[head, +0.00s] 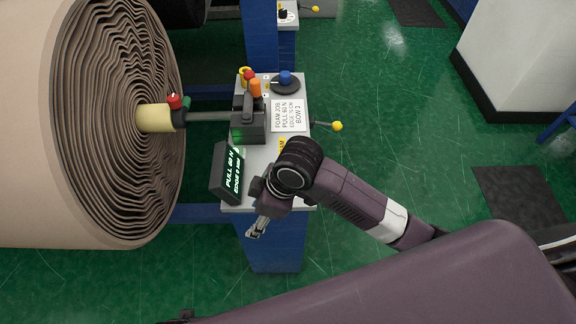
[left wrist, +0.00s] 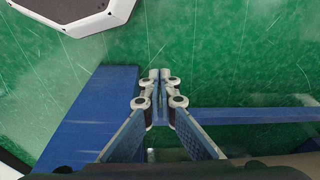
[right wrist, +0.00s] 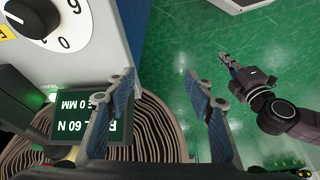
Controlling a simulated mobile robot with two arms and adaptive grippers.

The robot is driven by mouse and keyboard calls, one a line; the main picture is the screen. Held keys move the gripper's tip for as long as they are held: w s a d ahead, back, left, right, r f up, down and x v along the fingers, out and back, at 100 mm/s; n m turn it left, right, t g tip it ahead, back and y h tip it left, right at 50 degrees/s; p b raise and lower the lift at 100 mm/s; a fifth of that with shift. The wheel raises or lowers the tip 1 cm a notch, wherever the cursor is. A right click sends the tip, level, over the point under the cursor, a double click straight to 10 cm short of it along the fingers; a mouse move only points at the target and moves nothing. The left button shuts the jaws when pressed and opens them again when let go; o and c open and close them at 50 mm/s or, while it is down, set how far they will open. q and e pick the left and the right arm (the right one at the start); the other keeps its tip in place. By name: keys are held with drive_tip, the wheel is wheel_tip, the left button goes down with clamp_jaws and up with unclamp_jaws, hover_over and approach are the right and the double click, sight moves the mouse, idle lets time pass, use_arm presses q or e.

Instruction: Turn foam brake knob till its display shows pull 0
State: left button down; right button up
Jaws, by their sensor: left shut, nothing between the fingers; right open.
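The foam brake knob (right wrist: 36,16) is dark, on a white dial (right wrist: 78,28) with figures such as 6 and 0, at the upper left of the right wrist view. My left gripper (left wrist: 160,78) is shut and empty, over floor and blue frame.
A large wrapped roll (head: 120,130) stands left of the console (head: 257,187). The console also bears a blue knob (head: 285,77), a job card (head: 288,116), and coloured levers. A yellow-tipped lever (head: 336,126) sticks out right. Green floor (head: 400,110) is open to the right.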

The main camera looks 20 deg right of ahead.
drive_tip(key=w+d+n, duration=0.1)
drive_tip(key=w+d+r+n+h, duration=0.1)
drive_tip(key=w, duration=0.1)
drive_tip(key=w+d+n+g, duration=0.1)
drive_tip(key=shift+w+r+h, duration=0.25)
drive_tip(key=shift+w+h, duration=0.05)
drive_tip(key=shift+w, duration=0.1)
drive_tip(key=w+d+r, duration=0.1)
drive_tip(key=w+d, duration=0.1)
drive_tip(key=w+d+r+h, duration=0.1)
drive_tip(key=w+d+r, duration=0.1)
drive_tip(key=d, duration=0.1)
drive_tip(key=w+d+r+n+h, duration=0.1)
drive_tip(key=d, duration=0.1)
drive_tip(key=shift+w+d+r+g, duration=0.15)
drive_tip(key=shift+w+d+g, duration=0.15)
drive_tip(key=shift+w+d, duration=0.1)
drive_tip(key=shift+w+d+r, duration=0.15)
drive_tip(key=shift+d, duration=0.15)
use_arm(q)
drive_tip(key=s+a+f+g+p, duration=0.1)
drive_tip(key=s+a+f, duration=0.2)
drive_tip(key=s+f, duration=1.1)
drive_tip(key=s, duration=0.3)
use_arm(e)
wheel_tip(320, 180, down, 8)
drive_tip(key=shift+r, duration=0.15)
drive_tip(key=c, duration=1.2)
drive_tip(key=shift+o, duration=0.2)
